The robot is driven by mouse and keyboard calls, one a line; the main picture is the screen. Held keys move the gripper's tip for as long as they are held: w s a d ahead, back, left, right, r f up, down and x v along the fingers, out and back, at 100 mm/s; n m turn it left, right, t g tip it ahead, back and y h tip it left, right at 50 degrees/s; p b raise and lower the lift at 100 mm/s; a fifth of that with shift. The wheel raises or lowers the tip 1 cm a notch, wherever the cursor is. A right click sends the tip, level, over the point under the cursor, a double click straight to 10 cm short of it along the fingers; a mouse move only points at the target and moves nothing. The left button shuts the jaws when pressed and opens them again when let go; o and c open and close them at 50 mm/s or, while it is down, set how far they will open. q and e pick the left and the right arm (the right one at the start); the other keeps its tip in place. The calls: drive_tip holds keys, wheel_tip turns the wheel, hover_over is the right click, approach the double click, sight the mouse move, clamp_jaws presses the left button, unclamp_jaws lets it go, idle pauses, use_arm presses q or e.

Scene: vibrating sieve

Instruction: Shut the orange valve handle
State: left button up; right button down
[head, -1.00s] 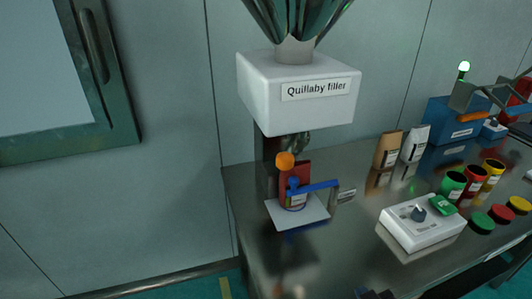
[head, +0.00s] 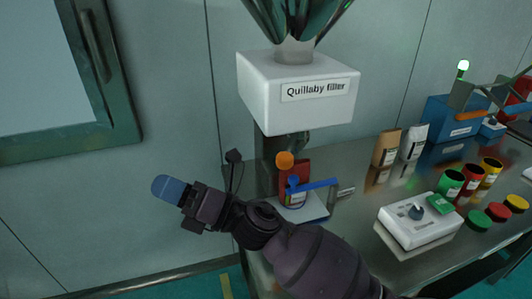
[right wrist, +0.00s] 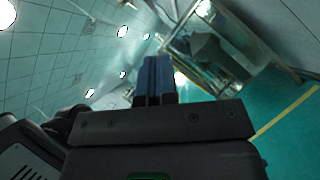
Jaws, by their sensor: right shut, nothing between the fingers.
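The orange valve handle (head: 285,160) shows as a round orange end below the white Quillaby filler (head: 295,95); the rest of it is hidden or hard to make out. My left gripper is out of view.
The metal table (head: 352,222) holds a white control box (head: 420,222), pouches (head: 388,148), coloured cups (head: 452,184) and lids (head: 482,219) on the right. A framed panel (head: 122,90) is on the wall at left.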

drive_tip(key=s+a+f+n+g+h, duration=0.2)
drive_tip(key=s+a+n+g+h, duration=0.25)
drive_tip(key=n, duration=0.45)
drive_tip(key=s+a+f+n+g+h, duration=0.25)
drive_tip(key=n+g+h, duration=0.4)
drive_tip(key=n, duration=0.35)
drive_tip(key=w+d+f+n+t+h+p, duration=0.1)
drive_tip(key=w+d+f+n+t+h, duration=0.2)
drive_tip(key=w+d+n+t+h, duration=0.45)
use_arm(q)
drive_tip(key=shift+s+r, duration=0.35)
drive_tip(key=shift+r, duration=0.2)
use_arm(e)
drive_tip(key=w+d+r+t+h, duration=0.5)
drive_tip(key=w+d+r+h, duration=0.2)
drive_tip(key=w+r+h, duration=0.3)
drive_tip(key=shift+w+r, duration=0.95)
drive_tip(key=shift+w, duration=0.1)
drive_tip(key=shift+f+n+h, duration=0.1)
drive_tip(key=shift+n+h, duration=0.15)
